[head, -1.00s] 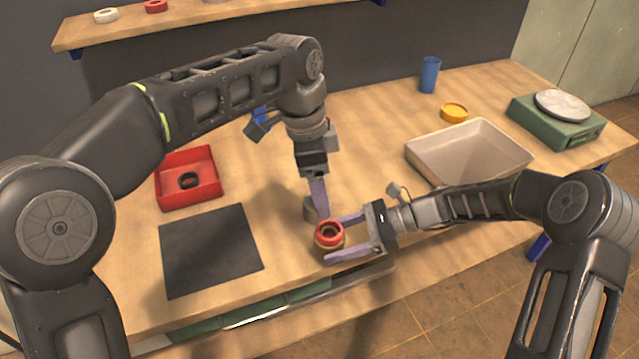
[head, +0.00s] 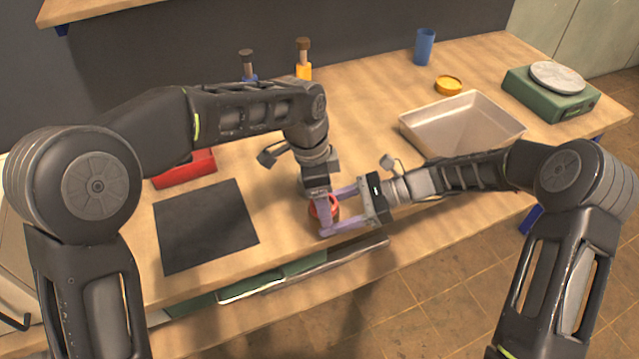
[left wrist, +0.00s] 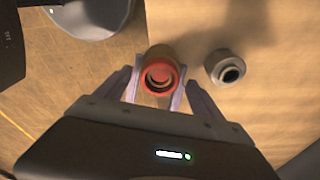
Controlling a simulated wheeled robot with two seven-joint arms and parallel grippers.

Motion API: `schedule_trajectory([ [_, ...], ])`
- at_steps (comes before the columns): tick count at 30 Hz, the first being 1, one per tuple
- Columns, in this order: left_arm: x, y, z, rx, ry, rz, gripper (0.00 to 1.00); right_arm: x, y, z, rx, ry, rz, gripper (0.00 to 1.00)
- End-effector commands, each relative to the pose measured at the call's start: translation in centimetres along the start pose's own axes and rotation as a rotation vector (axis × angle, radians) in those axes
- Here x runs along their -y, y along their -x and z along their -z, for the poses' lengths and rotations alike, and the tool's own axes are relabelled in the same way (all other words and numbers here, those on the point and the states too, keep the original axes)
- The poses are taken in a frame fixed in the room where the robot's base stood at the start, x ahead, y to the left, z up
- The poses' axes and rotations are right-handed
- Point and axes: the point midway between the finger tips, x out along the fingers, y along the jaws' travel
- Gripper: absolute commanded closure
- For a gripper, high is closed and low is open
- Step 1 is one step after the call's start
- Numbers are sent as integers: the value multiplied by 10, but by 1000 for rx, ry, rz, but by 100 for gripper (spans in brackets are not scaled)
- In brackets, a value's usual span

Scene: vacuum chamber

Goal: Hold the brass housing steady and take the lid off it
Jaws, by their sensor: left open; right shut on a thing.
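My right gripper (head: 329,211) reaches in from the right, shut on the brass housing with a finger on either side. My left gripper (head: 322,213) points down from above, open, its fingers at the lid. One left finger hides part of the lid in the head view. I cannot tell whether the left fingers touch the lid.
A grey hollow cylinder (left wrist: 225,68) stands close beside the housing. A black mat (head: 205,228) and a red tray (head: 186,170) lie to the left. A metal bin (head: 462,128), yellow ring (head: 448,85), blue cup (head: 424,48) and green scale (head: 550,93) stand to the right.

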Motion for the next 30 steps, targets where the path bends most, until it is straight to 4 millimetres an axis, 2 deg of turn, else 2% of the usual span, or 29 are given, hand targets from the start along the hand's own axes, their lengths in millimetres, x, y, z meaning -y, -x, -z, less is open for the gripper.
schedule_trajectory([
  [11, 0, -4, 0, 1, 0, -1, 24, 0, 0, -1, 2, 1, 0, 100],
  [30, 0, -4, 0, 1, 0, 0, 76, 0, 0, -1, 2, 1, 0, 100],
])
